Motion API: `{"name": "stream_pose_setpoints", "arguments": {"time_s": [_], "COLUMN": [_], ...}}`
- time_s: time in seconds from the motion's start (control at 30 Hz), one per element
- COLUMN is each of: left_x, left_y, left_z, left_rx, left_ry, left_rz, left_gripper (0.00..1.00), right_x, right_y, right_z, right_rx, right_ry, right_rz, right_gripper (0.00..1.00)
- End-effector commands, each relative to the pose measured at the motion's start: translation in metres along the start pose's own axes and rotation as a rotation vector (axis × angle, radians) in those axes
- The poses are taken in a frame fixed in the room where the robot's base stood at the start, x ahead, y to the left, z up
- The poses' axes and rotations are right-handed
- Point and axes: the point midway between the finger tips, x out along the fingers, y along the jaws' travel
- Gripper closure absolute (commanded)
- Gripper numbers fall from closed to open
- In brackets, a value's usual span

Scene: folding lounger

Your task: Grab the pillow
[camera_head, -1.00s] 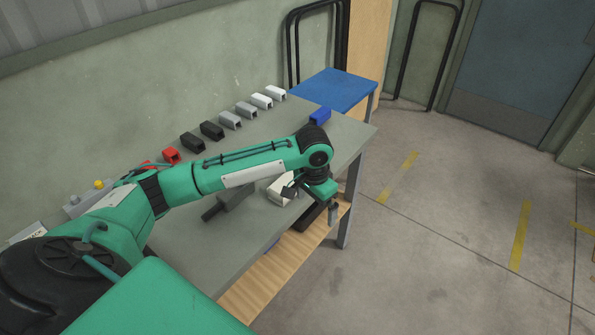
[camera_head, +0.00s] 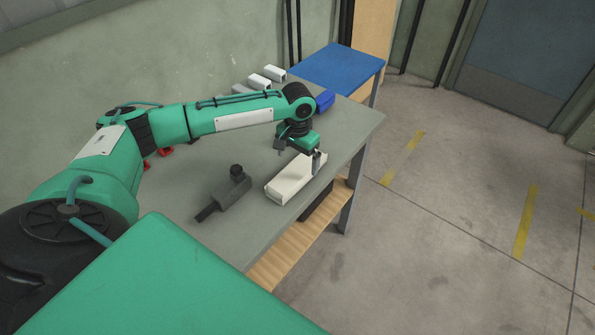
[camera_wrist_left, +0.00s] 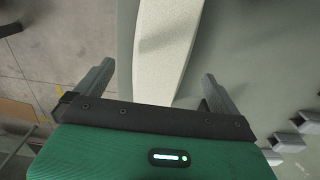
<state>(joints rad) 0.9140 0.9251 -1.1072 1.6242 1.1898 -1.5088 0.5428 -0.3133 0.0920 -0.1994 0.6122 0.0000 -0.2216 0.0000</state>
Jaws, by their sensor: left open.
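The pillow (camera_head: 290,184) looks like a long cream-white block lying on the grey table, near its front edge. My left gripper (camera_head: 299,156) is open at the pillow's far end, pointing down. In the left wrist view the pillow (camera_wrist_left: 165,38) runs up from between the two spread fingers of the left gripper (camera_wrist_left: 158,70). I cannot tell how far the fingertips reach down its sides. My right gripper is not in view.
A grey tool with a black knob (camera_head: 230,190) lies left of the pillow on the table (camera_head: 230,235). White boxes (camera_head: 259,81) and a blue box (camera_head: 324,101) stand farther back. A blue-topped table (camera_head: 335,68) is behind. The floor at right is clear.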

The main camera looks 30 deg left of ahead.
Motion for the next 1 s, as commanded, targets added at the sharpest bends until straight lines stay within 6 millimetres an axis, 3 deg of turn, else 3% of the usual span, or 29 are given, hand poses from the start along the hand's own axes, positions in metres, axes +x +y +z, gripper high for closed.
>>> {"name": "stream_pose_setpoints", "arguments": {"time_s": [0.1,0.23,0.43,0.7,1.0], "left_x": [0.007,0.024,0.051,0.055,0.054], "left_y": [-0.001,-0.003,-0.003,-0.003,-0.003], "left_z": [0.000,-0.002,-0.003,-0.003,-0.003], "left_rx": [0.000,0.000,0.000,0.001,0.001], "left_ry": [-0.001,-0.004,0.000,0.000,0.001], "left_rz": [0.000,-0.001,-0.001,-0.001,0.000], "left_gripper": [0.00,0.00,0.00,0.00,0.52], "right_x": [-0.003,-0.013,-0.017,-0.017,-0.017], "right_y": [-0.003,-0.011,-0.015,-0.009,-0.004], "right_z": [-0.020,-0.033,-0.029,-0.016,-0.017], "right_rx": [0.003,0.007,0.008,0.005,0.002], "right_ry": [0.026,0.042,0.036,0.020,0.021], "right_rz": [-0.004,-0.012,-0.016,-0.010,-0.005], "right_gripper": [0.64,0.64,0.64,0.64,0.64]}}
